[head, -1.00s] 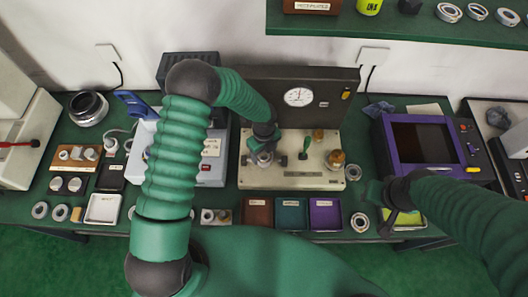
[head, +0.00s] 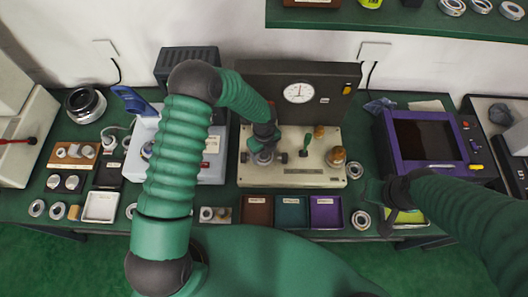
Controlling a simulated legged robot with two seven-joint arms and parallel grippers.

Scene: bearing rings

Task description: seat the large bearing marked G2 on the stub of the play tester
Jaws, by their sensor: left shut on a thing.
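The play tester is a cream base plate (head: 310,177) with a dark upright back panel and a round dial (head: 298,93). My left gripper (head: 264,153) points down over the left part of this plate, at the stub. It is shut on a metal ring, the large bearing (head: 264,158), which is mostly hidden by the gripper. I cannot read a G2 mark, nor tell whether the ring is around the stub or just above it. My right gripper (head: 378,207) hangs near the front right of the bench, left of the purple-framed screen; its jaw opening is unclear.
A loose ring (head: 361,219) lies close to my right gripper, and another ring (head: 354,170) lies right of the tester. Brown, teal and purple trays (head: 325,212) stand in front. A brass knob (head: 337,157) and a green-handled lever (head: 306,145) rise from the plate.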

